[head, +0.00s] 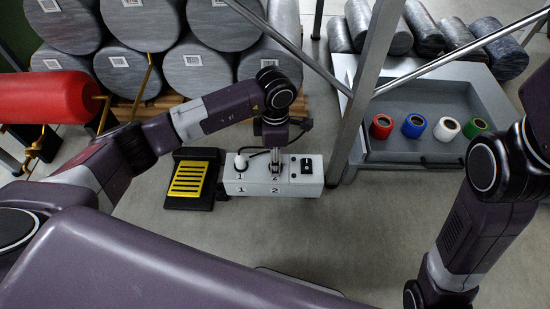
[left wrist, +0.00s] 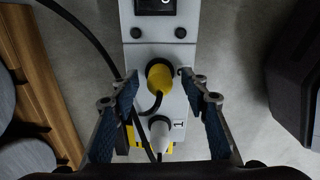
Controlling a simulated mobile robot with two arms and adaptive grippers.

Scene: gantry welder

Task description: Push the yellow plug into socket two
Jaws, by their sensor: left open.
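The yellow plug (left wrist: 161,84) stands at socket two on the light grey socket box (head: 250,188), with a dark ring around its far side. How deep it sits I cannot tell. A black cable runs from it. My left gripper (head: 275,169) is above socket two, pointing down. In the left wrist view its open fingers (left wrist: 160,100) are on either side of the yellow plug, with gaps visible. The gripper hides the plug in the head view. A white plug (head: 241,162) is at socket one. My right gripper is out of view.
A black switch (head: 306,166) is on the box's right end. A black and yellow slotted unit (head: 189,179) lies left of the box. A metal post (head: 362,90) rises just right of it. A grey tray (head: 430,158) holds colored rolls. Cylinders are stacked behind.

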